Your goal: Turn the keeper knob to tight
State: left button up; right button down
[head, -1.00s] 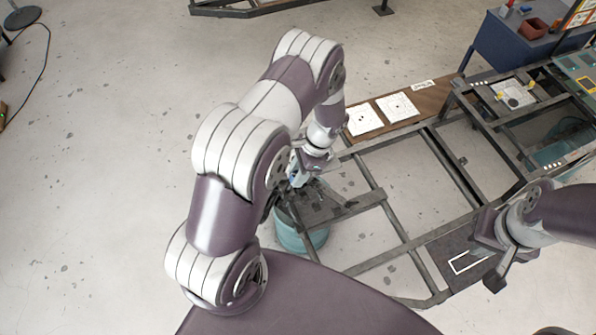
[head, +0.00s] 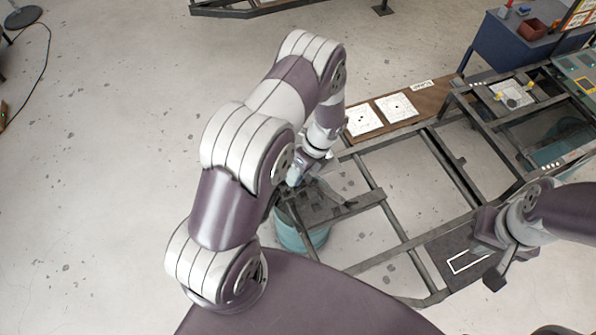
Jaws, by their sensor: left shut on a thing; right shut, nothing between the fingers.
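My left gripper (head: 297,180) points down at the near left corner of the dark metal frame (head: 392,216), above a teal cylinder (head: 290,236). My own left arm covers much of it. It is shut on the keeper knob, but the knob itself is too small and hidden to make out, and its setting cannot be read. My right gripper (head: 496,272) is shut and empty over the frame's near right part, beside a dark panel with a white rectangle outline (head: 466,262).
A brown board (head: 433,97) with two white cards (head: 363,119) lies along the far side. A white plate (head: 514,90) with yellow pieces sits on the frame at the back right. A blue cabinet (head: 510,50) with a red bin (head: 533,29) stands behind.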

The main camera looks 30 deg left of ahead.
pick_arm(q)
jog(key=shift+m+p, duration=0.35)
jog(key=shift+m, duration=1.85)
jog(key=o, duration=1)
jog(key=shift+o, duration=0.2)
jog(key=shift+w, duration=0.1)
jog(key=b+v, duration=0.1)
jog(key=v, duration=1.1)
jog(key=shift+r, duration=0.3)
